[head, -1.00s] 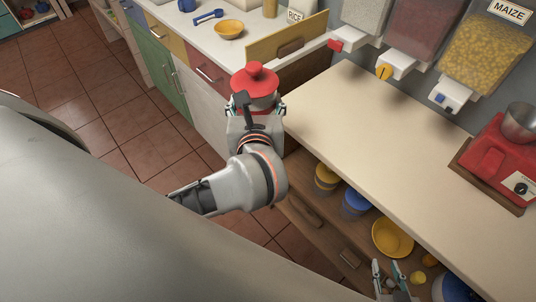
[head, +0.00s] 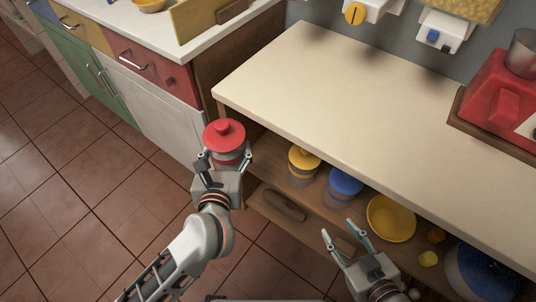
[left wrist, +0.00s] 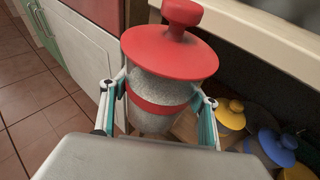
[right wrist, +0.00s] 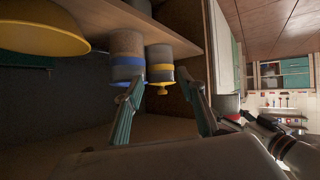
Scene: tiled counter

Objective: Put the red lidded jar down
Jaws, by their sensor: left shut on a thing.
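The red lidded jar (head: 225,137) is a grey speckled jar with a red band and a red knobbed lid. My left gripper (head: 222,164) is shut on its body; in the left wrist view (left wrist: 157,100) the fingers clasp both sides and the jar is upright. In the head view it shows at the left end of the shelf under the counter; I cannot tell whether its base touches anything. My right gripper (head: 345,238) is open and empty in front of the lower shelf. It also shows open in the right wrist view (right wrist: 168,105).
A large blue thing (head: 482,270) is at the right. The cream counter (head: 340,100) overhangs the shelf. A red scale (head: 499,95) stands on it.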

